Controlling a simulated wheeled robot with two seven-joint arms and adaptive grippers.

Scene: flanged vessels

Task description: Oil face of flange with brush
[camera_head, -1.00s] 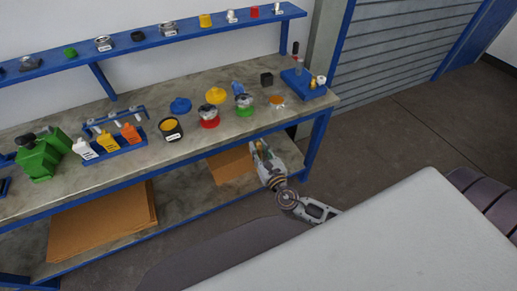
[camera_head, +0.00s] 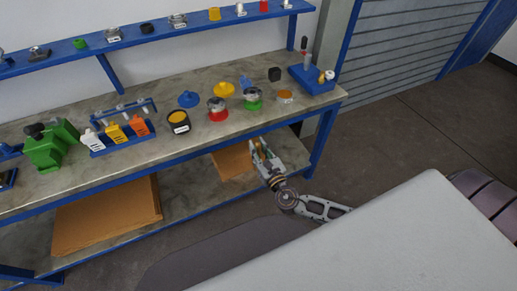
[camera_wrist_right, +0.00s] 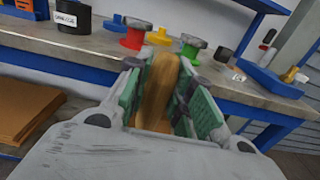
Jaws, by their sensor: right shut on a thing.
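My right gripper (camera_head: 259,149) is in front of the bench's front edge. It is shut on a tan wooden piece, seemingly the brush handle (camera_wrist_right: 159,85), which stands between the green finger pads in the right wrist view. The bristles cannot be made out. Two small vessels with metal flanges stand on the bench beyond the gripper, apart from it: a red one (camera_head: 217,110) and a green one (camera_head: 253,100). They also show in the right wrist view, red (camera_wrist_right: 133,40) and green (camera_wrist_right: 189,48). My left gripper is not in view.
The bench (camera_head: 300,108) also holds a dark pot with yellow contents (camera_head: 179,121), blue (camera_head: 188,100) and yellow (camera_head: 224,89) parts, a shallow orange-topped dish (camera_head: 285,97), a blue tool stand (camera_head: 312,81), a bottle rack (camera_head: 116,140) and a green vise (camera_head: 50,146). A shelf (camera_head: 130,36) runs behind.

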